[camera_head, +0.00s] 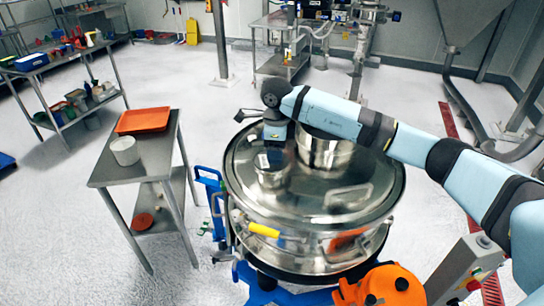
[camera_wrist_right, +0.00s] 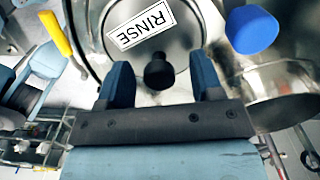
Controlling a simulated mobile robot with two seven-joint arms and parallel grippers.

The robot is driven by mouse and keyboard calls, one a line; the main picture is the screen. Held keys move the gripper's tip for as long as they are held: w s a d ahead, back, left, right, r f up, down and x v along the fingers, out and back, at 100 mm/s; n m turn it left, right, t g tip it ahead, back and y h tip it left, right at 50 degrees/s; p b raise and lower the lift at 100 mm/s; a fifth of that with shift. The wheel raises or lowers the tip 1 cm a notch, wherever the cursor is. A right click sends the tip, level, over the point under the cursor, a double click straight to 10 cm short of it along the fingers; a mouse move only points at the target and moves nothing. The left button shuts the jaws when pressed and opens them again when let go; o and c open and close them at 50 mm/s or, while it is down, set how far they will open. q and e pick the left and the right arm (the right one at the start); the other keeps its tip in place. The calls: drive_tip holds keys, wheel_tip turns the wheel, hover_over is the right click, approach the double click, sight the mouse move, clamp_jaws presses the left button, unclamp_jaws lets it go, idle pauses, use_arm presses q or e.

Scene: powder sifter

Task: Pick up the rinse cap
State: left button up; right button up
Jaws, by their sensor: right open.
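The rinse cap (camera_wrist_right: 186,45) is a round steel disc with a white RINSE label and a black knob (camera_wrist_right: 158,72). In the head view a small steel cylinder (camera_head: 272,178) stands on the sifter lid (camera_head: 315,195) below my right gripper (camera_head: 275,147); the label cannot be read there. My right gripper points down over the lid. In the right wrist view its two blue fingers (camera_wrist_right: 162,80) are apart, one on each side of the black knob, with nothing visibly held. I cannot tell whether they touch the knob. My left gripper is not in view.
A larger steel port (camera_head: 325,152) stands right beside the gripper; a blue knob (camera_wrist_right: 251,30) shows in the wrist view. A yellow handle (camera_head: 264,230) is on the sifter's front. A side table (camera_head: 150,168) at left holds an orange tray (camera_head: 143,120) and white tub (camera_head: 125,151).

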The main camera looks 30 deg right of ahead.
drive_tip(key=shift+f, duration=0.25)
drive_tip(key=c, duration=1.1)
drive_tip(key=shift+o, duration=0.2)
drive_tip(key=shift+r, duration=0.1)
